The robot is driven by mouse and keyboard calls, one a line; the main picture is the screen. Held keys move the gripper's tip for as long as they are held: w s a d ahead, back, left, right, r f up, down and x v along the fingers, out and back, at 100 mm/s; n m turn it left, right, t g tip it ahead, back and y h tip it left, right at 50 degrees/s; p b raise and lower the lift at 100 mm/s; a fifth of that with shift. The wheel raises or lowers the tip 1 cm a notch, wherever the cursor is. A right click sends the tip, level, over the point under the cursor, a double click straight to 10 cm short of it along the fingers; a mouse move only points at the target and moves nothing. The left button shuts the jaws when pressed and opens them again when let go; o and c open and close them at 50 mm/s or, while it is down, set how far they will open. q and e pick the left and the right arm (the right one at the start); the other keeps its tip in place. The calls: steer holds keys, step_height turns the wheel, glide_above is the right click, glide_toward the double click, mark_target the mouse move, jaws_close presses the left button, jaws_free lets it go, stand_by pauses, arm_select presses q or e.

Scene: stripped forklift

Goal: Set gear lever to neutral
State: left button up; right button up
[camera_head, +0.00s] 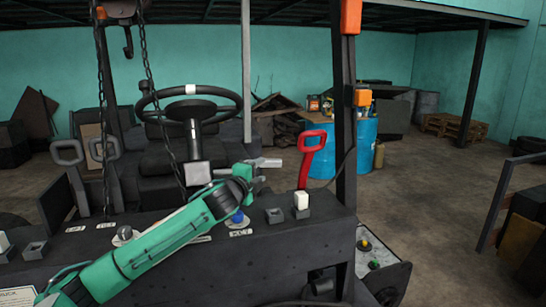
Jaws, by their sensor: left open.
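My left arm comes in from the lower left across the dashboard. Its gripper (257,181) is over the dashboard, right of the steering column, and is open with nothing seen between its fingers. Just beyond it a short pale stalk (268,162) sticks out to the right below the steering wheel (188,105); it may be the gear lever, but its setting cannot be read. Whether the gripper touches the stalk cannot be told. My right gripper is not in view.
A red-handled lever (312,151) stands right of the gripper, near a white switch (301,200) and a blue knob (237,217) on the dashboard. Two grey loop-handled levers (67,153) stand at left. A dark post (345,120) rises at right.

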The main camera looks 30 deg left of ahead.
mark_target(269, 164)
arm_select(q)
steer(key=w, duration=0.2)
steer(key=w+p, duration=0.1)
steer(key=shift+w+a, duration=0.35)
steer(key=w+p, duration=0.2)
steer(key=w, duration=0.2)
steer(key=shift+w+a+p, duration=0.25)
steer(key=shift+w+p, duration=0.1)
steer(key=shift+p, duration=0.05)
steer(key=shift+w, duration=0.35)
steer(key=shift+w+a+f+p, duration=0.15)
steer(key=shift+w+f+p, duration=0.15)
steer(key=shift+w, duration=0.25)
steer(key=shift+r, duration=0.1)
jaws_close()
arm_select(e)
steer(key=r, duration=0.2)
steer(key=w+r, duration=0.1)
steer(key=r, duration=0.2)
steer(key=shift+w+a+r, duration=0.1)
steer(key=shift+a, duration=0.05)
